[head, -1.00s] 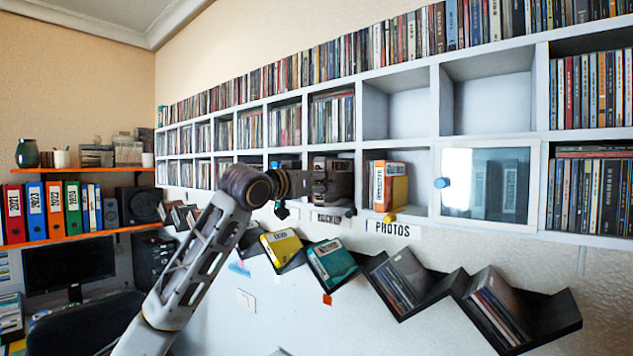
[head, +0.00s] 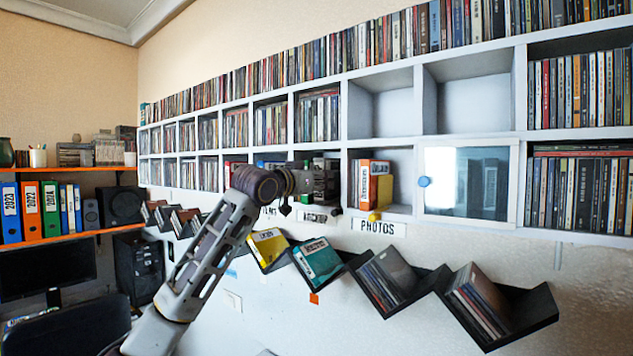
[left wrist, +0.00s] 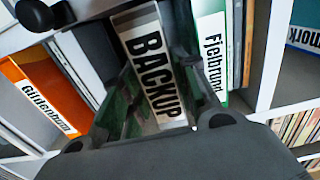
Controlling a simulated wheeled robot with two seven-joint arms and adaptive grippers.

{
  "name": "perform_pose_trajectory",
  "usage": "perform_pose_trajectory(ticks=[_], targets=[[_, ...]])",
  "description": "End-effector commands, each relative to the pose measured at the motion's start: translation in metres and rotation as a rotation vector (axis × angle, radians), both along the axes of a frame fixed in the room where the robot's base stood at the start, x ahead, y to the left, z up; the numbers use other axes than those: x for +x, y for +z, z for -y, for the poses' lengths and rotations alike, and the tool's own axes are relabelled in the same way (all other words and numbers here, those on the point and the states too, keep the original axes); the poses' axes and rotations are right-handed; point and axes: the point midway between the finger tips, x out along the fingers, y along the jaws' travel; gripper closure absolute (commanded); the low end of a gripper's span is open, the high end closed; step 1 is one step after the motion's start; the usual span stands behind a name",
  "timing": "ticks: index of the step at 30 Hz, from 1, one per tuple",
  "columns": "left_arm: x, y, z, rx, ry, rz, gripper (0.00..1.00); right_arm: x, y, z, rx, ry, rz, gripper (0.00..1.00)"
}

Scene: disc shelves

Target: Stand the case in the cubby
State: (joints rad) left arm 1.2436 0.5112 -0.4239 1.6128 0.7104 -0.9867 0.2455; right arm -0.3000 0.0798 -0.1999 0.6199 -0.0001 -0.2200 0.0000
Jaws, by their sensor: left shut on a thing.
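My left gripper (head: 322,180) is at the mouth of the lower-row cubby left of the one labelled PHOTOS. In the left wrist view it is shut on a case (left wrist: 158,65) whose white spine label reads BACKUP. The fingers flank this spine. A green case (left wrist: 212,50) with a white label stands close beside it in the cubby, with more spines past it. The held case lies nearly parallel to the green one. The gripper hides most of this cubby (head: 343,165) in the head view, and how deep the case sits I cannot tell. My right gripper is not in view.
An orange case (head: 364,185) stands in the cubby to the right; it also shows in the left wrist view (left wrist: 45,95). A divider (left wrist: 85,60) separates it. A glass-doored cubby (head: 467,182) follows. A black zigzag rack (head: 440,290) with cases hangs below.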

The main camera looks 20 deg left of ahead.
Motion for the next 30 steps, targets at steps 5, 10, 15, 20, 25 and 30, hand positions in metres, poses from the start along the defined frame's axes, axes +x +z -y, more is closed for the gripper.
perform_pose_trajectory(ticks=[5,10,15,20,25,30], targets=[[0.0028,-0.0018,0.0010,0.000,0.000,0.001,1.00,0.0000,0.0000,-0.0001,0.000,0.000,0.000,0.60],[0.0026,-0.0028,0.0007,-0.001,0.001,0.002,1.00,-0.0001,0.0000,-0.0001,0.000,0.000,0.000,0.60],[0.0026,-0.0029,0.0008,-0.001,0.001,0.002,1.00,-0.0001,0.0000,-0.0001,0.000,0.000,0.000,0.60],[0.0025,-0.0031,0.0009,-0.001,0.001,0.002,0.56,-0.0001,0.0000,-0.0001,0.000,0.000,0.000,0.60],[0.0027,-0.0035,0.0008,0.000,0.001,0.001,0.45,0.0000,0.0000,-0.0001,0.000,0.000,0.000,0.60],[0.0032,-0.0047,0.0004,0.000,0.002,-0.001,0.45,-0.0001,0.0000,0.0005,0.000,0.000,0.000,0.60]])
